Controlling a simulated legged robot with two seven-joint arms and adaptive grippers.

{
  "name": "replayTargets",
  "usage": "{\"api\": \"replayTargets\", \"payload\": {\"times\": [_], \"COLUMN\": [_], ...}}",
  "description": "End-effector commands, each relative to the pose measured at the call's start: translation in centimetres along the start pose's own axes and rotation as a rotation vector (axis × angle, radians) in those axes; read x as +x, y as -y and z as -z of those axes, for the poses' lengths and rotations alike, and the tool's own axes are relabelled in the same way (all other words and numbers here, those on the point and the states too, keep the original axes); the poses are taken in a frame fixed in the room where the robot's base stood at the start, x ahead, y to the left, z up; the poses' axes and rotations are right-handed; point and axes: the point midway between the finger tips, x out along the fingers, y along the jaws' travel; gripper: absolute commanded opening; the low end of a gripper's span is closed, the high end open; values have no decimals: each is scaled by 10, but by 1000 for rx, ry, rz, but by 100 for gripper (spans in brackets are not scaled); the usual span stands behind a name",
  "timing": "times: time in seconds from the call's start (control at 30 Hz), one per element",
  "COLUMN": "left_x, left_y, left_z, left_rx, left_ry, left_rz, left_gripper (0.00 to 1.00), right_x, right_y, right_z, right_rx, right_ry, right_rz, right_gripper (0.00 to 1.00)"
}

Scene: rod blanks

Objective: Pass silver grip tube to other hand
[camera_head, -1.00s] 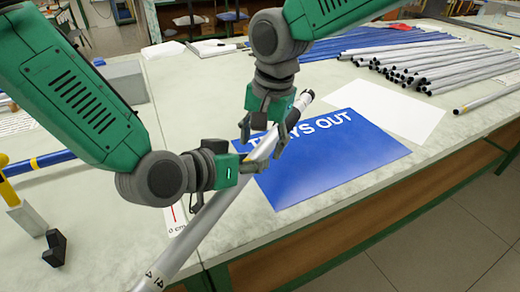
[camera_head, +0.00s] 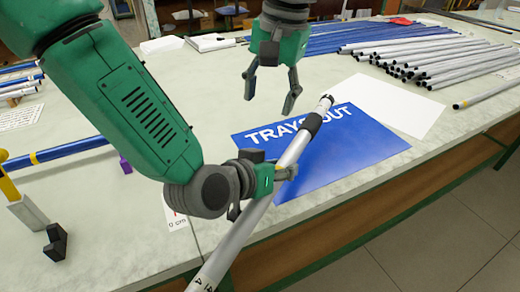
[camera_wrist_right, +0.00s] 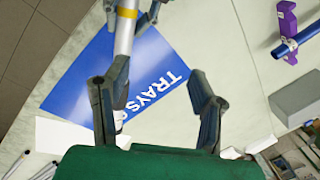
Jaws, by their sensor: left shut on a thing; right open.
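The silver grip tube (camera_head: 239,229) has a black grip near its upper end and runs diagonally from the bottom edge up over the blue sheet in the head view. My left gripper (camera_head: 282,176) is shut on it around its middle. My right gripper (camera_head: 270,92) is open and empty, above and apart from the tube's upper end. In the right wrist view the tube (camera_wrist_right: 124,38) shows at upper left, beyond my right gripper's spread fingers (camera_wrist_right: 160,98). The tube's lower end is cut off by the head view's edge.
A blue sheet lettered "TRAYS OUT" (camera_head: 330,165) and a white sheet (camera_head: 395,105) lie on the table. Several silver tubes (camera_head: 430,60) are stacked at the back right, with blue tubes (camera_head: 340,38) behind. A blue tube on a stand (camera_head: 55,153) is at left.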

Motion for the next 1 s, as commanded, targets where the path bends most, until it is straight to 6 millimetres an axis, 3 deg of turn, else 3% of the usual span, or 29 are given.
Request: {"api": "replayTargets", "payload": {"times": [0.1,0.3,0.37,0.6,0.7,0.87,1.0], "left_x": [18,34,36,36,36,36,36], "left_y": [-16,-28,-29,-29,-29,-29,-29], "left_z": [-10,-16,-17,-17,-17,-17,-17], "left_rx": [1,0,-1,-1,-1,-1,-1], "left_ry": [0,-2,-2,-2,-2,-2,-2], "left_rz": [-2,1,1,1,1,1,1], "left_gripper": [0,0,0,0,0,0,0], "right_x": [0,1,5,29,36,52,77], "right_y": [0,-3,-12,-75,-90,-96,-96], "right_z": [0,1,6,37,43,45,45], "right_rx": [0,2,4,30,36,39,39], "right_ry": [-1,-1,-1,-4,-5,-4,-2], "right_rz": [0,-2,-5,-12,-12,-13,-14], "right_gripper": [52,52,52,52,52,52,52]}}
